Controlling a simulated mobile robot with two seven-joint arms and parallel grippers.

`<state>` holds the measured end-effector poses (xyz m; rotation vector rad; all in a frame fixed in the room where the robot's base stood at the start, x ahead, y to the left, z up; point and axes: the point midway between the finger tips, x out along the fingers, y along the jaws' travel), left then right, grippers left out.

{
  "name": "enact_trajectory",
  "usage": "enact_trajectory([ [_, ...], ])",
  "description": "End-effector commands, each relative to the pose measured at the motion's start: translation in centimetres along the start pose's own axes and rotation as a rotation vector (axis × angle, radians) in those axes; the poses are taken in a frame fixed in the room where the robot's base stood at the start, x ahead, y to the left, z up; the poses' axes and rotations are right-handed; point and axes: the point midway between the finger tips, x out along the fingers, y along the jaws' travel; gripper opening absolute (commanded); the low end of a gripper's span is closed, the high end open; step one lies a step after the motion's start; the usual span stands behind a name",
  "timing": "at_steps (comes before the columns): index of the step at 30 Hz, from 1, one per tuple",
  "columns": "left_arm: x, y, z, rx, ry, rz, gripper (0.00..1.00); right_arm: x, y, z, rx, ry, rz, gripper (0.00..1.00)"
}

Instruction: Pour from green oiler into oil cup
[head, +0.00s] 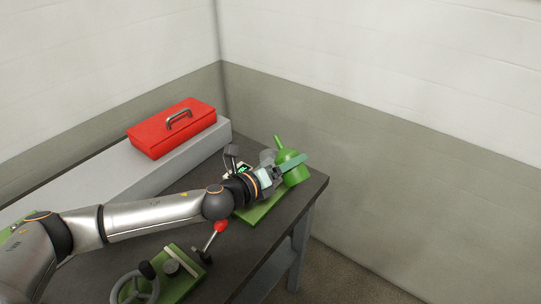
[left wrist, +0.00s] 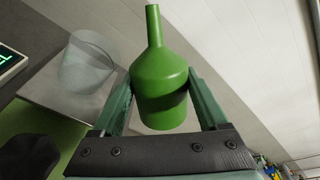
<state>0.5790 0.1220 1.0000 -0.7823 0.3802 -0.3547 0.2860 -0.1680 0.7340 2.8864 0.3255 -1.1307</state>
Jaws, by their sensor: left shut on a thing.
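The green oiler (head: 292,175) has a round body and a narrow spout. It is between the two fingers of my left gripper (head: 291,168), which is shut on its body. In the head view its spout points up and leans slightly left. The left wrist view shows the oiler (left wrist: 160,85) between the fingertips (left wrist: 160,88). A clear cup, apparently the oil cup (left wrist: 84,66), stands to the left of the oiler there, apart from it. In the head view the cup (head: 267,156) is partly hidden behind my gripper. I cannot see any liquid. My right gripper is not in view.
A small green display (head: 243,169) is beside the cup. A green board (head: 257,213) lies under my gripper on the dark table (head: 312,188). A red toolbox (head: 172,128) stands on a grey ledge (head: 95,187). A handwheel (head: 135,287) and red-knobbed lever (head: 221,226) are near the front.

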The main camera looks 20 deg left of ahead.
Motion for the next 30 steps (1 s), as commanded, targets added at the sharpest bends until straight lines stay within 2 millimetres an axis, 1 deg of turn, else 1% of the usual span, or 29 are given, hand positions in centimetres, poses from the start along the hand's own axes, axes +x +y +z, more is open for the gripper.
enact_trajectory([
  [30,0.3,0.8,-1.1,-0.065,0.016,-0.002,0.07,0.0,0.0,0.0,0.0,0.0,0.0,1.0],
])
